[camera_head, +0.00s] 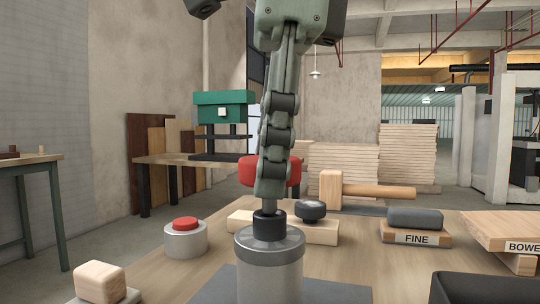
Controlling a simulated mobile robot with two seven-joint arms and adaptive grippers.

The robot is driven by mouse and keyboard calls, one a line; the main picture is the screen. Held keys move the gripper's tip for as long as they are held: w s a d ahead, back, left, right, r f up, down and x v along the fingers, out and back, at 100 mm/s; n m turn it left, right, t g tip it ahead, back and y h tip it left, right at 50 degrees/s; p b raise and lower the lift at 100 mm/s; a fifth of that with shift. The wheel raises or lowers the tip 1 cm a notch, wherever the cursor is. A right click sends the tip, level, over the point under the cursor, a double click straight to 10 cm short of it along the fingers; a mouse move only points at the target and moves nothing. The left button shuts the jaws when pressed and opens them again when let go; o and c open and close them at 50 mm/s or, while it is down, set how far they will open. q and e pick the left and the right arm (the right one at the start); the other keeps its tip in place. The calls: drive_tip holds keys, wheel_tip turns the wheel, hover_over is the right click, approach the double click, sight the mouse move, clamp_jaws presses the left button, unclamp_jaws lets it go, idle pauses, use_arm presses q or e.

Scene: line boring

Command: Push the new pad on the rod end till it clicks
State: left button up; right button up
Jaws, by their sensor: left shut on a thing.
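My left gripper (270,192) comes down from the top centre, seen edge-on. It is shut on a dark round piece (269,226), at the top of a grey cylinder (269,270) in the front middle. Whether the dark piece is the pad or part of the cylinder, I cannot tell. A round dark piece with a grey top (311,210) lies on a pale wooden block (240,226) just behind, to the right. I cannot tell for certain which part is the rod end. My right gripper does not show.
A grey cylinder with a red top (185,234) stands left. A wooden mallet (331,190) and a red object (246,172) lie behind. A block labelled FINE (417,238) bears a grey pad (415,217). A dark tray (480,288) is front right.

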use_arm(q)
drive_tip(key=shift+f+b, duration=0.6)
drive_tip(key=shift+f, duration=0.2)
drive_tip(key=o, duration=1.2)
drive_tip(key=shift+o, duration=0.2)
drive_tip(key=r+p, duration=0.4)
drive_tip(key=r, duration=0.1)
drive_tip(key=d+r+p, duration=0.1)
drive_tip(key=r+p, duration=0.1)
drive_tip(key=r, duration=0.1)
drive_tip(key=shift+s+p, duration=0.15)
drive_tip(key=shift+p, duration=0.2)
